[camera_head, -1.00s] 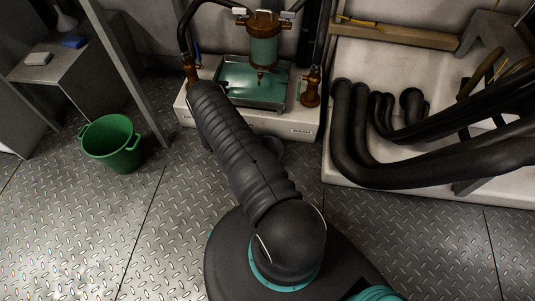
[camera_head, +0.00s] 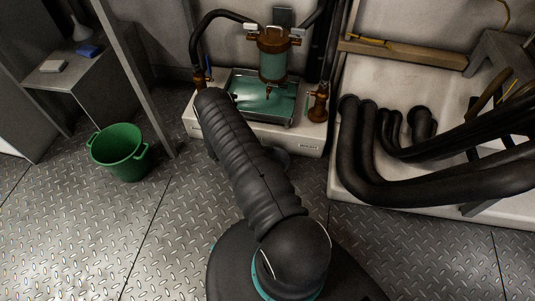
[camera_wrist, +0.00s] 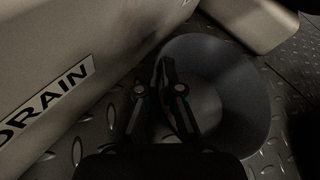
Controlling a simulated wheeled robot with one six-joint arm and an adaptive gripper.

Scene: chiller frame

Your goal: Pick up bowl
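The bowl (camera_wrist: 232,92) is dark grey and round. In the wrist view it is right of centre, low by the floor beside the white base. My gripper (camera_wrist: 165,66) is at its left rim, with one finger outside the wall and the other over the inside. The fingertips are close together, with the rim between them, so the gripper looks shut on the rim. In the head view only a dark part of the bowl (camera_head: 279,158) shows beside my arm, and my gripper is hidden behind the arm. Any gap under the bowl cannot be made out.
A white base with a DRAIN label (camera_wrist: 45,105) is close on the left of my gripper. It carries a metal tray (camera_head: 285,112) of green liquid under a brass-capped filter (camera_head: 272,60). Black pipes (camera_head: 400,190) are at right. A green bucket (camera_head: 120,152) stands on open floor at left.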

